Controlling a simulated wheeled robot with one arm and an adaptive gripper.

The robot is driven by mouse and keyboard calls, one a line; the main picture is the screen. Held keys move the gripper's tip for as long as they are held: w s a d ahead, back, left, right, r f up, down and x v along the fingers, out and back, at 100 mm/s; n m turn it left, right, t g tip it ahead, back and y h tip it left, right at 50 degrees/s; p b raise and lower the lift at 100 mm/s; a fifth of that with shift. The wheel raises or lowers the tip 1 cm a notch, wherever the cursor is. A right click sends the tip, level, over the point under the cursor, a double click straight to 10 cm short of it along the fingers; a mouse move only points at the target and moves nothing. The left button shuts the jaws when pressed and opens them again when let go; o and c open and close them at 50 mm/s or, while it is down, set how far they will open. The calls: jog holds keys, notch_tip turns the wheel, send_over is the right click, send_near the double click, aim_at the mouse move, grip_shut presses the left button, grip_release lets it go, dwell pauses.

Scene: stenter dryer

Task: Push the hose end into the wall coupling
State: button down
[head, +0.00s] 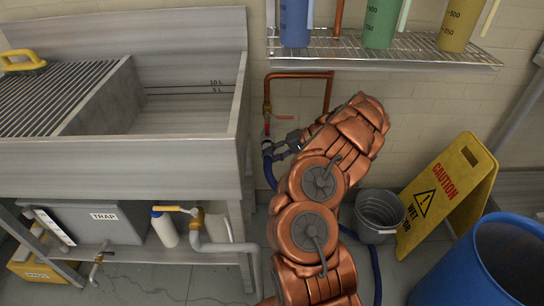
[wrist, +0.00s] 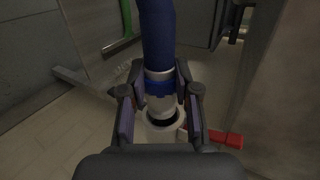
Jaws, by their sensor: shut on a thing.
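The blue hose (wrist: 158,35) has a grey metal hose end (wrist: 158,78) with a blue band. My gripper (wrist: 158,90) is shut on this hose end, with a finger on each side. The light grey round wall coupling (wrist: 155,134) lies just beyond the tip, which overlaps its mouth. A dark crescent of the opening shows on the near side, and I cannot tell whether the tip is inside. In the head view my gripper (head: 285,147) is at the wall beside the copper pipe, with the blue hose (head: 268,172) hanging below. The coupling is hard to make out there.
A red lever (wrist: 226,138) sticks out right of the coupling. A steel sink (head: 120,160) stands close on the left. A wire shelf (head: 400,62) with measuring jugs is above right. A grey bucket (head: 380,212), a yellow caution sign (head: 450,195) and a blue drum (head: 470,275) stand right.

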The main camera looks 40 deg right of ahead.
jog(key=shift+w+d+b, duration=0.5)
jog(key=shift+w+d, duration=0.05)
jog(key=shift+w, duration=0.2)
jog(key=shift+w+d+b, duration=0.5)
jog(key=shift+w, duration=0.2)
dwell(0.3)
jog(key=c, duration=0.8)
grip_release()
jog(key=shift+o, duration=0.2)
jog(key=v, duration=1.2)
jog(key=shift+s, duration=0.1)
